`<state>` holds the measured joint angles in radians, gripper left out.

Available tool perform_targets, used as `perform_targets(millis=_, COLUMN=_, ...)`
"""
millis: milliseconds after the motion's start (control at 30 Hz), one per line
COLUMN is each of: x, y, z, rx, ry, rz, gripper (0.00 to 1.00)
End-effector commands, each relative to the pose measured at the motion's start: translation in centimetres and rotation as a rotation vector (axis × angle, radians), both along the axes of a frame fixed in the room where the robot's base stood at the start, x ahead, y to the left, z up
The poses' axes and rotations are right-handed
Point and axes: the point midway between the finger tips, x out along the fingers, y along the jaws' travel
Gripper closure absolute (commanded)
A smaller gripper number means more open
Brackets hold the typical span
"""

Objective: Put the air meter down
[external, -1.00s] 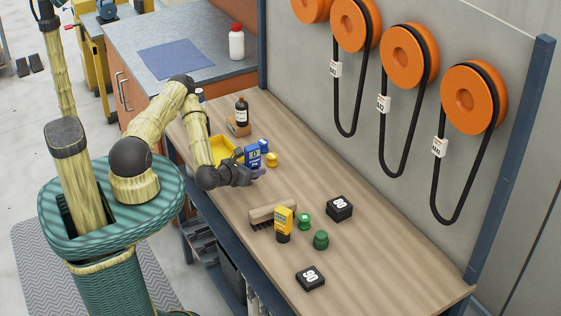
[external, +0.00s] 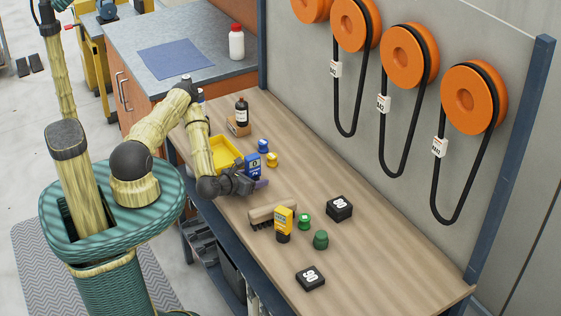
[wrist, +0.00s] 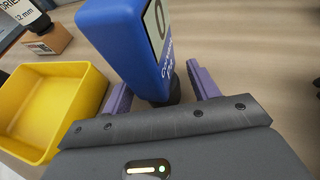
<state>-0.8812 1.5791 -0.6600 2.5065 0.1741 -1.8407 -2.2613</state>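The air meter appears to be the blue handheld device (external: 253,167) with a display and a dark base. It stands upright at the left part of the workbench, in front of the yellow tray. In the wrist view the blue body (wrist: 130,45) rises between the purple fingers of my gripper (wrist: 160,90). A strip of bench shows between the body and the right finger, so the gripper looks open around it. In the external view my gripper (external: 256,184) is low at the meter's near side. The contact of its base with the bench is partly hidden.
The yellow tray (wrist: 50,105) is close on the left. A yellow meter (external: 283,220), a brush (external: 268,214), green parts (external: 320,240) and black boxes (external: 339,208) lie farther right. Small blue and yellow pieces (external: 272,160) stand behind.

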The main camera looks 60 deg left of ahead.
Motion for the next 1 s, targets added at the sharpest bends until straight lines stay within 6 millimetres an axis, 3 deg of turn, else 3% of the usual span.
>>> perform_targets(millis=300, x=0.0, y=0.0, z=0.2, rx=0.000, ry=0.000, rz=0.000, gripper=0.40)
perform_targets(millis=467, x=-1.1, y=-0.4, z=0.7, rx=-0.002, ry=0.003, rz=-0.001, gripper=0.40)
perform_targets(millis=833, x=-4.5, y=-1.5, z=2.7, rx=-0.001, ry=0.003, rz=-0.002, gripper=0.40)
perform_targets(millis=1000, x=-4.4, y=-1.4, z=4.7, rx=-0.001, ry=0.000, rz=0.001, gripper=0.40)
